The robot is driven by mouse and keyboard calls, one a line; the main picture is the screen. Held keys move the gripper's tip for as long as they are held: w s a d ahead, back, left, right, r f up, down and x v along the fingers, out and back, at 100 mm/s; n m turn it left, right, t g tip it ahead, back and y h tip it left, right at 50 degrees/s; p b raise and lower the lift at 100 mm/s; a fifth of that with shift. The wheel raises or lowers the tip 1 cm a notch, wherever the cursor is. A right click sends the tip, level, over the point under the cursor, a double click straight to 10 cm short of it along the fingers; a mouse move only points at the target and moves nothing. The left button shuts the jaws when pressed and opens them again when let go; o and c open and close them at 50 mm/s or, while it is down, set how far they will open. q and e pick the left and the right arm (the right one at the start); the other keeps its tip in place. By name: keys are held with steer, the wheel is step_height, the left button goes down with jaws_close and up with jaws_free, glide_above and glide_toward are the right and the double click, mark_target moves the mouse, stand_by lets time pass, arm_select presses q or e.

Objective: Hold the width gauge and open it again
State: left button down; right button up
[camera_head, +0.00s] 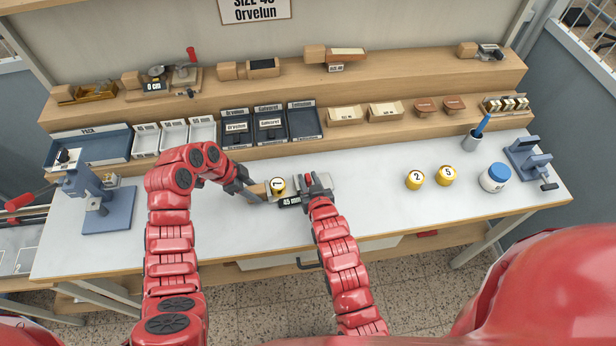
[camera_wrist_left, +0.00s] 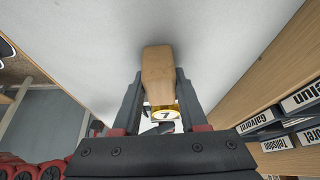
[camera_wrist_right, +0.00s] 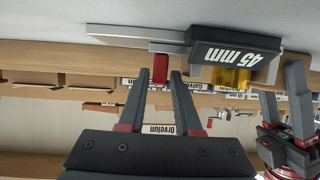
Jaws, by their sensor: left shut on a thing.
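The width gauge (camera_head: 290,201) lies near the middle of the white table, its black block reading "45 mm". Its metal beam (camera_wrist_right: 130,36) and small red tab (camera_wrist_right: 160,68) show in the right wrist view. My left gripper (camera_head: 250,194) is shut on the wooden handle (camera_wrist_left: 158,75) at the gauge's left side. My right gripper (camera_wrist_right: 161,75) has its fingertips on either side of the red tab; whether they press on it I cannot tell.
Yellow pots (camera_head: 415,180) marked 2 and 5, a blue-lidded jar (camera_head: 495,177) and a clamp-like stand (camera_head: 528,158) are at the right. A blue-grey press (camera_head: 105,205) stands left. Trays (camera_head: 270,125) line the shelf behind. The table between gauge and pots is clear.

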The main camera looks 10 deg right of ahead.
steer(key=v, duration=1.1)
steer(key=shift+d, duration=0.1)
arm_select(q)
steer(key=shift+c, duration=1.8)
jaws_free()
steer(key=shift+r, duration=0.1)
